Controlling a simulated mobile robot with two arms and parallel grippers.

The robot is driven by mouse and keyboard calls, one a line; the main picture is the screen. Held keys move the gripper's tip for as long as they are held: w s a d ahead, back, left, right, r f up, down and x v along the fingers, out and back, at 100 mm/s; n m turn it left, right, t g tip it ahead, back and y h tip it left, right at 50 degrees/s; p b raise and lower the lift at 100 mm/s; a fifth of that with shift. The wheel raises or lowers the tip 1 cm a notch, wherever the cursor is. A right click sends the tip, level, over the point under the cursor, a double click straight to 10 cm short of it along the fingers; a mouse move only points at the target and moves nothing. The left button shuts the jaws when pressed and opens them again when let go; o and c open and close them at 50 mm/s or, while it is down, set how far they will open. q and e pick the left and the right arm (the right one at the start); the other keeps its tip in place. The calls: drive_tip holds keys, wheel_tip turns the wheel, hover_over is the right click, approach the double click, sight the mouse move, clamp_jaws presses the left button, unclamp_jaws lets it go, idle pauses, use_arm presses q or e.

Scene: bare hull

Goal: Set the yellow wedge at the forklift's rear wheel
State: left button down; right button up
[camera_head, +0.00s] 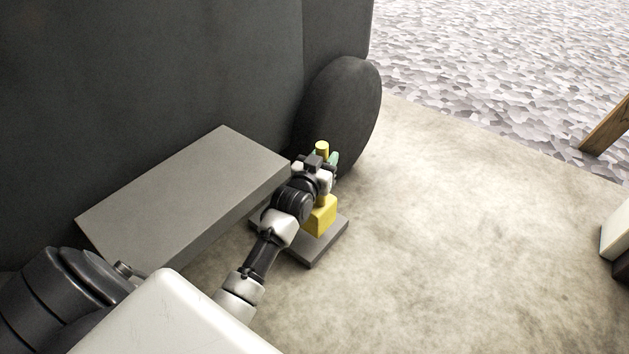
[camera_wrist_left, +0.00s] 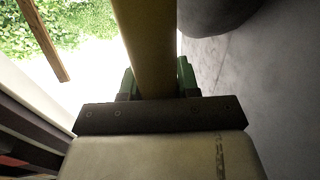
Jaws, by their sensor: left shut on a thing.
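The yellow wedge (camera_head: 322,217) has a blocky body and an upright yellow post (camera_head: 322,148). My left gripper (camera_head: 329,162) is shut on this post; in the left wrist view the post (camera_wrist_left: 146,45) runs between the green fingers. The wedge's body is at a flat grey slab (camera_head: 325,249) on the floor; I cannot tell whether it touches it. My wrist hides part of the wedge. The forklift's dark rear wheel (camera_head: 345,105) stands just beyond the gripper, and its dark edge also shows in the left wrist view (camera_wrist_left: 215,12). My right gripper is not in view.
A grey step-like block (camera_head: 190,195) juts from the forklift's dark side (camera_head: 150,90), left of my gripper. The pale floor (camera_head: 450,230) to the right is clear. A pale and brown object (camera_head: 615,235) and a wooden post (camera_head: 605,125) stand at the right edge.

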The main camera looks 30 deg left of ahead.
use_arm(q)
drive_tip(key=a+f+b, duration=0.1)
drive_tip(key=f+b, duration=0.1)
drive_tip(key=a+f+b, duration=0.1)
drive_tip(key=f, duration=0.1)
drive_tip(key=a+f+b, duration=0.1)
drive_tip(key=b, duration=0.1)
drive_tip(key=shift+w+f+b, duration=0.25)
drive_tip(key=shift+f+b, duration=0.05)
drive_tip(key=shift+f, duration=0.1)
drive_tip(key=shift+r, duration=0.1)
drive_tip(key=c, duration=0.8)
unclamp_jaws()
drive_tip(key=shift+f, duration=0.2)
drive_tip(key=shift+r, duration=0.1)
